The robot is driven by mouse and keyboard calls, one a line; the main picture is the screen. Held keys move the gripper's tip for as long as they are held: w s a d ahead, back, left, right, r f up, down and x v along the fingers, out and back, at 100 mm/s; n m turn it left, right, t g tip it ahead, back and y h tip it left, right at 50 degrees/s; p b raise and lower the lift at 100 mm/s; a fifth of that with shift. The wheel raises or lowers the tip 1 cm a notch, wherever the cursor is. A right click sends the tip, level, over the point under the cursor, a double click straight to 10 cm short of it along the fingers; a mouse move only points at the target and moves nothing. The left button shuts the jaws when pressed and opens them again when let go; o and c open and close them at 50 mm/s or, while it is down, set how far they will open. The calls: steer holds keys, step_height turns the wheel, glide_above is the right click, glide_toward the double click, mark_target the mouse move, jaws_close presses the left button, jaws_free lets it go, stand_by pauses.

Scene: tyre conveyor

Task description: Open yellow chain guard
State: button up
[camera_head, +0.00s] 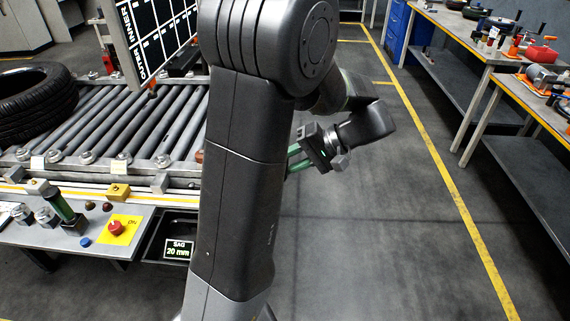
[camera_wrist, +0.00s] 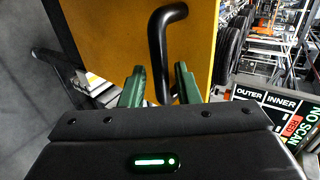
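The yellow chain guard (camera_wrist: 115,35) fills the upper middle of the wrist view as a flat yellow panel. Its black bar handle (camera_wrist: 163,50) bends over at the top and runs down between my green fingers. My gripper (camera_wrist: 160,70) is open around the handle, with a gap visible on each side. Whether the handle lies within finger depth is hard to tell. In the head view my gripper (camera_head: 293,160) points left, partly behind my arm. The guard cannot be made out there, as my arm covers that area.
A roller conveyor (camera_head: 130,115) carrying a black tyre (camera_head: 38,100) stands at the left. In front are a panel with a red button (camera_head: 116,228) and a "SAG 20 mm" display (camera_head: 178,250). Workbenches (camera_head: 470,45) line the right. The floor (camera_head: 370,230) between is clear.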

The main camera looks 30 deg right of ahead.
steer(key=v, duration=1.2)
steer(key=shift+s+d+r, duration=0.2)
steer(key=shift+s, duration=0.15)
steer(key=x, duration=1.3)
steer(key=shift+w+a+f, duration=0.2)
steer(key=shift+w+a, duration=0.05)
steer(key=shift+w, duration=0.1)
